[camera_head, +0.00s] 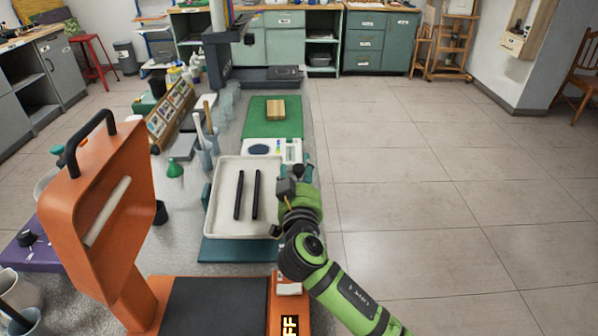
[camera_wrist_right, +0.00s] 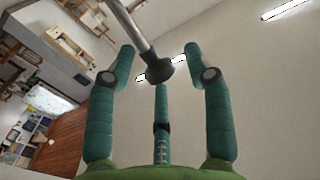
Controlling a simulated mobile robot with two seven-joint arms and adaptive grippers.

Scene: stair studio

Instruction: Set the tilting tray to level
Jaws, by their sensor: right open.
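The tilting tray (camera_head: 223,218), shallow and white, sits on a teal base (camera_head: 240,251) in the middle of the bench in the head view. Two black bars (camera_head: 238,195) lie in it side by side. Its exact tilt is hard to tell from this angle. My right gripper (camera_head: 299,190), green with teal fingers, is at the tray's right edge and partly hides it. In the right wrist view, its fingers (camera_wrist_right: 160,62) are spread open around a metal rod (camera_wrist_right: 136,32) with a dark knob (camera_wrist_right: 159,71); contact cannot be told. My left gripper is not in view.
A large orange machine (camera_head: 97,215) with a raised arm stands at the near left. Beyond the tray are a green mat (camera_head: 262,128) with a wooden block (camera_head: 276,108). Bottles and cups crowd the left side. The floor (camera_head: 430,190) to the right is clear.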

